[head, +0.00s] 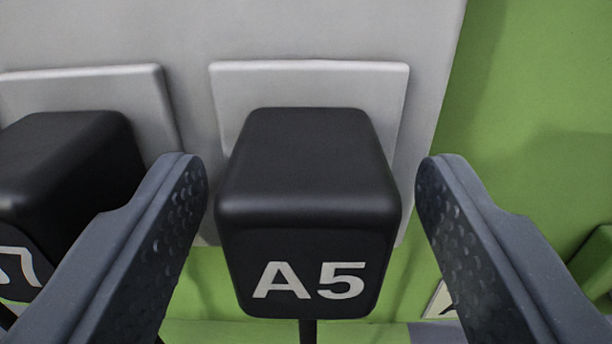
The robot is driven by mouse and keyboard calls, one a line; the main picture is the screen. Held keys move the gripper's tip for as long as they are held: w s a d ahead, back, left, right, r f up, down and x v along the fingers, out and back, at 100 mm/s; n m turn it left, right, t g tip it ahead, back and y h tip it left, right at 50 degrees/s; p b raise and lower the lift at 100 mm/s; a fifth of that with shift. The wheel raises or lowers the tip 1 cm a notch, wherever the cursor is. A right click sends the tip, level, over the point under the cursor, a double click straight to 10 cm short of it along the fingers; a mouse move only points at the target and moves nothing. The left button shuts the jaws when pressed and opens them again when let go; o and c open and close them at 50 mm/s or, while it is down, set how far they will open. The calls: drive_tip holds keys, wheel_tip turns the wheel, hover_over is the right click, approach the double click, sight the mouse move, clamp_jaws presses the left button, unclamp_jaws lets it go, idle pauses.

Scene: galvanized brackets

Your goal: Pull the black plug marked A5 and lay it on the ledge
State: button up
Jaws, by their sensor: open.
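The black plug marked A5 (308,212) sits at a light grey socket plate (392,88) in the middle of the head view. White A5 lettering is on its near face, and a dark cable hangs from its underside. My gripper (309,165) is open, with one dark grey finger on each side of the plug. A narrow gap shows between the left finger and the plug, and another on the right. The jaws hold nothing. I cannot make out the ledge for certain.
Another black plug (70,165) sits at its own grey plate (150,95), close on the left behind my left finger; its marking is cut off. Both plates are on a grey panel (300,25). A green surface (530,100) lies to the right, with a green part at the right edge.

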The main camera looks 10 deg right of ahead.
sight(308, 292)
idle(0.4)
clamp_jaws()
drive_tip(key=shift+s, duration=0.1)
drive_tip(key=shift+s+a+b, duration=0.2)
drive_tip(key=shift+s+b, duration=0.5)
drive_tip(key=shift+s, duration=0.25)
drive_tip(key=shift+s+a+b, duration=0.2)
drive_tip(key=shift+s+b, duration=0.55)
drive_tip(key=shift+s, duration=0.2)
drive_tip(key=shift+s+a+b, duration=0.2)
drive_tip(key=shift+s+b, duration=0.5)
drive_tip(key=shift+s, duration=0.25)
drive_tip(key=shift+f, duration=0.1)
